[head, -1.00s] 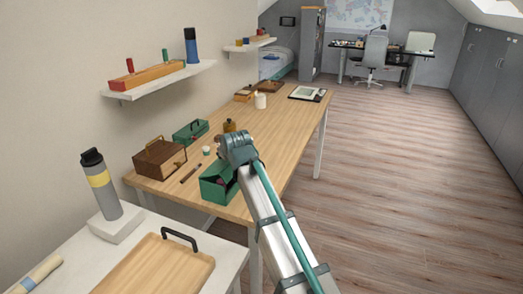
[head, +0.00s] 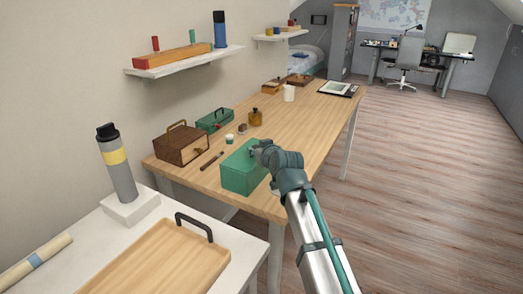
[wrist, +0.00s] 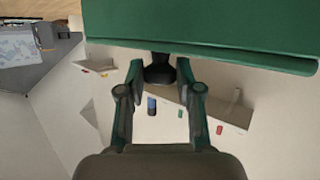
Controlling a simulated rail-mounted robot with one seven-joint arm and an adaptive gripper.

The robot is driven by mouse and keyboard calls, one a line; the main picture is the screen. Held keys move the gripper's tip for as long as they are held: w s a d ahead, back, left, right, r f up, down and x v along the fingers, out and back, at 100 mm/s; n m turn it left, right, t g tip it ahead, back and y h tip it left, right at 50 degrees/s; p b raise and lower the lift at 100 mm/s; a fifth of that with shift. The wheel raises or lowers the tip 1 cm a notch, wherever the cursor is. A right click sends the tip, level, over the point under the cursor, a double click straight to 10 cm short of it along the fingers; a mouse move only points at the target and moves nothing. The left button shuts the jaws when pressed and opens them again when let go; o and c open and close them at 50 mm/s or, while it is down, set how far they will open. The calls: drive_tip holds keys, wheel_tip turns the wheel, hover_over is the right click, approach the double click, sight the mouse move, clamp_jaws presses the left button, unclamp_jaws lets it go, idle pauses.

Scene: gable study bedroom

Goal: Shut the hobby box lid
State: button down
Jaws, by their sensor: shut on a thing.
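The hobby box (head: 240,178) is the green box near the front edge of the wooden table. Its lid (head: 240,155) lies over the opening and hides the inside. I cannot tell whether a small gap is left under it. My gripper (head: 256,148) is at the right side of the lid. In the wrist view the lid (wrist: 200,25) fills the top of the picture as a green panel with a straight edge.
A brown box (head: 182,147), a second green box (head: 214,121), a dark stick (head: 212,160), a small cup (head: 229,138) and an amber bottle (head: 255,118) stand or lie behind and left. A wooden tray (head: 160,265) is on the white table in front. The wooden table's right side (head: 320,125) is clear.

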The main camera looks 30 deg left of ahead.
drive_tip(key=shift+d+f, duration=0.1)
drive_tip(key=shift+f, duration=0.15)
drive_tip(key=c, duration=0.8)
unclamp_jaws()
drive_tip(key=shift+c, duration=0.2)
drive_tip(key=shift+o, duration=0.4)
drive_tip(key=shift+r, duration=0.1)
drive_tip(key=v, duration=1.2)
